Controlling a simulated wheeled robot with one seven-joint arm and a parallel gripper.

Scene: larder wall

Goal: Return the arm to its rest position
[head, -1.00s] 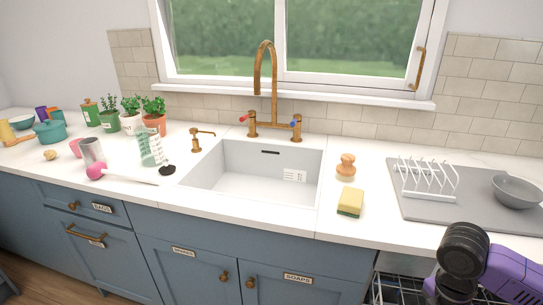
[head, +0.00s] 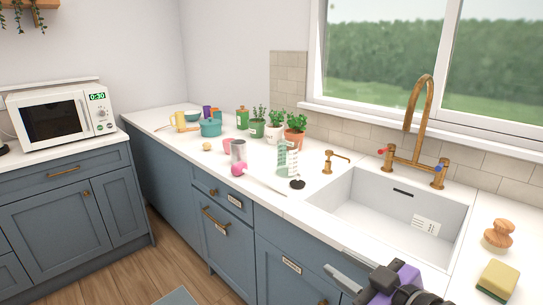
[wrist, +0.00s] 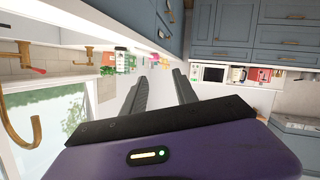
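My gripper (wrist: 160,74) is open in the wrist view. Its two grey fingers stand apart with nothing held between them. In the head view, my gripper (head: 341,270) and part of my purple and black arm show at the bottom edge, in front of the sink cabinets. The gripper points to the left, and the rest of the arm is cut off by the frame.
The white sink (head: 392,226) with its brass faucet (head: 413,130) lies behind my arm. A sponge (head: 497,281) and a brush (head: 498,234) are to its right. Pots, plants and cups crowd the left counter. A microwave (head: 55,115) stands far left. The floor (head: 170,263) looks open.

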